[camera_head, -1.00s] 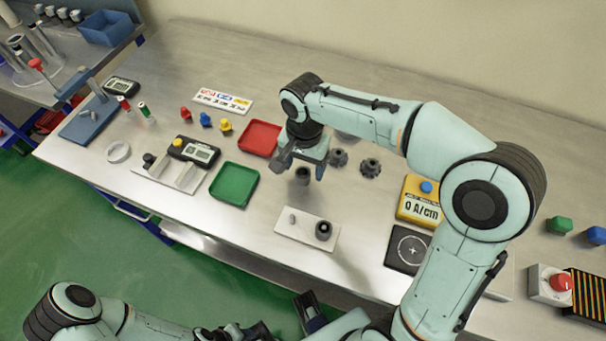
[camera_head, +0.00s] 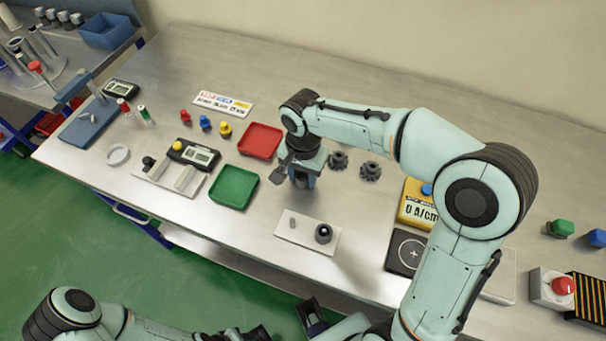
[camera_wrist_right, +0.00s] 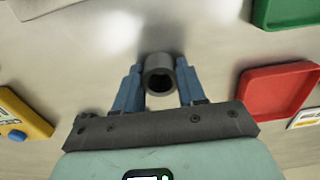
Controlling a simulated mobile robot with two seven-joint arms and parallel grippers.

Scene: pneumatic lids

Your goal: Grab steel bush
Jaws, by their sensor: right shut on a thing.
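The steel bush (camera_wrist_right: 159,78) is a grey hollow cylinder with a dark bore. In the right wrist view it stands between the two blue fingers of my right gripper (camera_wrist_right: 157,92), which is shut on it. In the head view my right gripper (camera_head: 303,178) points down at the table, and its fingers hide the bush.
A white plate (camera_head: 296,239) with a pin and a dark round part (camera_head: 323,234) lies in front. A green tray (camera_head: 233,187) and a red tray (camera_head: 260,140) are to the left.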

